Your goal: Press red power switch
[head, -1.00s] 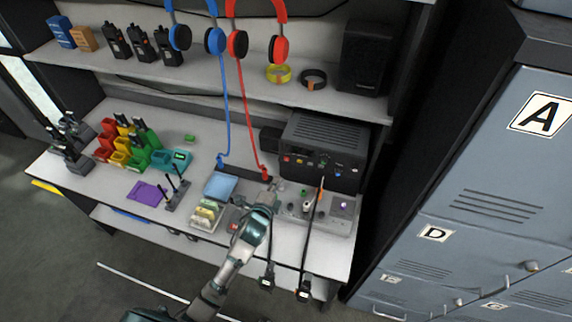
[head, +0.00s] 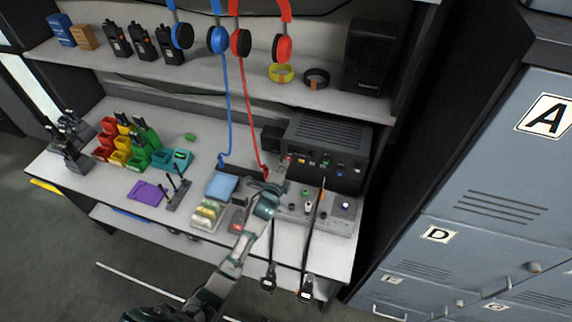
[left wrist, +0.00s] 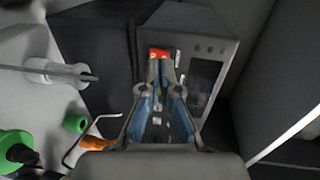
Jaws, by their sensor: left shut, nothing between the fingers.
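The red power switch (left wrist: 159,53) is a small red rocker near the edge of the front panel of the black power unit (left wrist: 188,45), seen in the left wrist view. In the head view the black unit (head: 325,138) stands at the back right of the desk. My left gripper (head: 284,168) is in front of the unit's left side, its fingers shut and empty. In the left wrist view its fingertips (left wrist: 163,64) overlap the lower edge of the switch. I cannot tell whether they touch it. My right gripper is out of view.
A grey control panel (head: 335,216) with knobs and cables lies in front of the unit. Red and blue headphone cords hang to the desk left of it. A blue pad (head: 221,186) and colored bins (head: 122,150) stand further left. Grey lockers (head: 500,180) are at the right.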

